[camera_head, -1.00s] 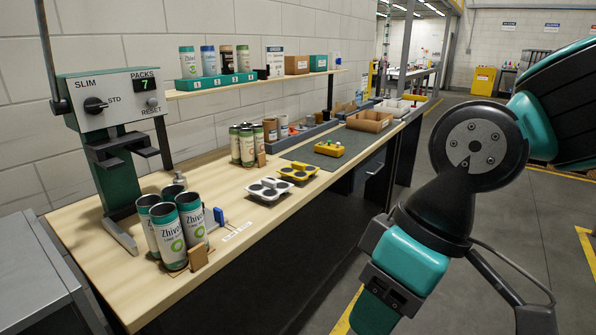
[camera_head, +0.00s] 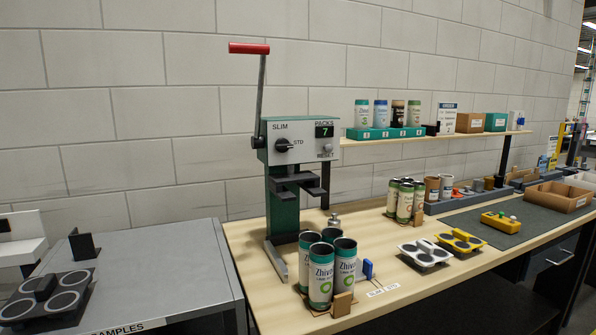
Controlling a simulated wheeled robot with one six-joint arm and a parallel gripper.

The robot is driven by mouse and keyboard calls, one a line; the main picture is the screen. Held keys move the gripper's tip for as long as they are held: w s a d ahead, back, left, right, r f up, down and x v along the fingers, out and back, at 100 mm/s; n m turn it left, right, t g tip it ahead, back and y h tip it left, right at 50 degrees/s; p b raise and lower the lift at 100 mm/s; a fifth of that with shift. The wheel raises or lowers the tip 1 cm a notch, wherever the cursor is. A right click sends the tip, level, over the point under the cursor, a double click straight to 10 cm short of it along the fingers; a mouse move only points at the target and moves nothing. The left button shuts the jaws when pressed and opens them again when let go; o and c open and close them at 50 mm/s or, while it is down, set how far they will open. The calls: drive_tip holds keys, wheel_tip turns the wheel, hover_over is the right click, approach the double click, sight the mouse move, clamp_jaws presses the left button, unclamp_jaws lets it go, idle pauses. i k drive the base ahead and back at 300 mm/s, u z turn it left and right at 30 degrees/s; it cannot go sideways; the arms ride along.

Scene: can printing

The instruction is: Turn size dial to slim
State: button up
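The size dial (camera_head: 284,146) is a black knob on the grey front panel of the green press (camera_head: 285,190). SLIM is printed above it to the upper left and STD to its right. The knob's pointer appears turned to the right, toward STD. The panel also carries a PACKS display (camera_head: 325,131) reading 7 and a RESET button (camera_head: 326,149). A lever with a red handle (camera_head: 249,48) stands up on the press's left side. My gripper is not in view.
Several white and green cans (camera_head: 321,275) stand in front of the press on the wooden bench (camera_head: 240,250). White (camera_head: 424,253) and yellow (camera_head: 460,241) can carriers lie to the right. A grey cabinet (camera_head: 195,270) adjoins on the left. Wall space left of the press is clear.

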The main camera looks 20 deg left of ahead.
sight(282, 145)
drive_tip(key=u, duration=0.1)
drive_tip(key=k, duration=0.4)
drive_tip(key=u, duration=1.25)
drive_tip(key=i, duration=0.6)
drive_tip(key=z, duration=0.75)
drive_tip(key=i, duration=0.4)
drive_tip(key=z, duration=0.4)
